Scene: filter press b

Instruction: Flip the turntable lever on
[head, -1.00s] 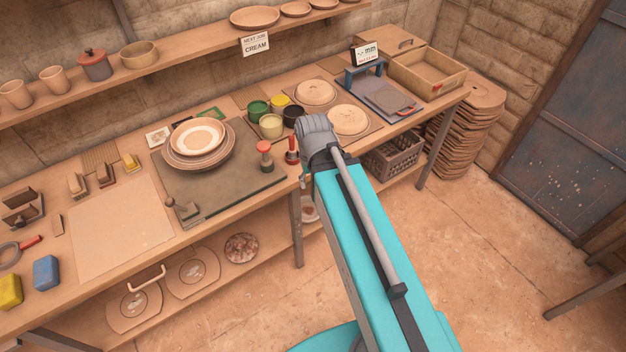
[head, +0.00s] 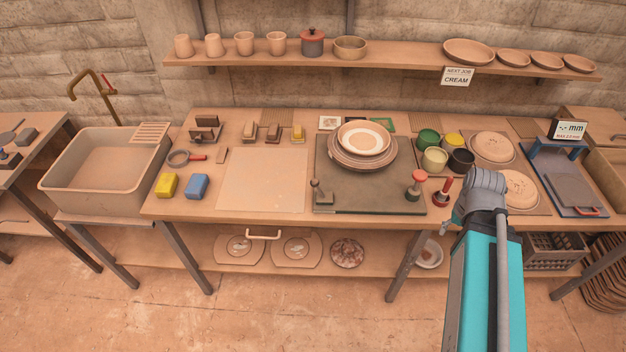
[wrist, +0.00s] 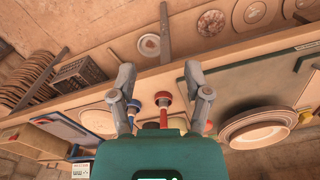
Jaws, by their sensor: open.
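A stack of pale plates (head: 362,146) sits on a dark green square board (head: 340,188), which looks like the turntable. A small grey lever-like part (head: 321,194) stands at its front left corner, and a red-topped knob (head: 416,186) stands at its front right. The plates also show in the wrist view (wrist: 258,134). My gripper (wrist: 160,67) is open and empty, with its fingers spread over the front edge of the bench. A red-topped piece (wrist: 163,98) shows beyond and between the fingers. In the head view my arm largely hides the gripper.
A red-handled tool (head: 443,191) stands just right of the board, close to my arm. Glaze pots (head: 435,159) and round discs (head: 492,147) are behind it. A clay slab (head: 263,178) lies left, with sponges (head: 197,186) and a sink (head: 104,165) farther left.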

